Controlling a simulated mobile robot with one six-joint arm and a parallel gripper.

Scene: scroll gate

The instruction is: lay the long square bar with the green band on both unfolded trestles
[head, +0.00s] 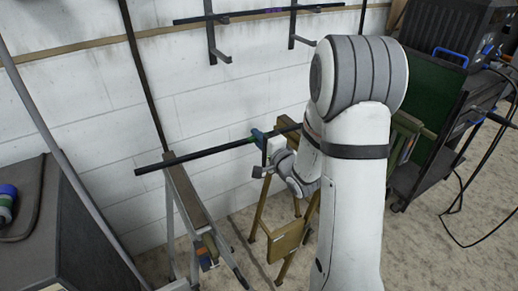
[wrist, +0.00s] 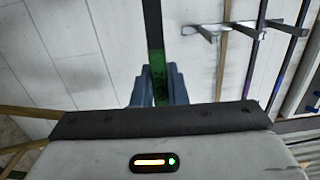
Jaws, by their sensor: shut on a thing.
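The long dark square bar (head: 200,153) runs slantwise across the head view, rising to the right. Its green band (wrist: 156,68) shows in the wrist view between blue fingers. My gripper (head: 259,139) is shut on the bar at the band. The left trestle (head: 188,192), with a brownish top and metal legs, stands unfolded under the bar's left part. The yellow-olive trestle (head: 288,240) stands to the right, partly hidden by my arm. The bar crosses over the left trestle's top near its far end. I cannot tell whether it touches either trestle.
Wall brackets (head: 213,45) hold another dark bar (head: 245,13) with coloured bands. A dark case (head: 30,215) stands at left. A green-panelled cart (head: 430,125) with black equipment and cables stands at right. The front right floor is mostly clear.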

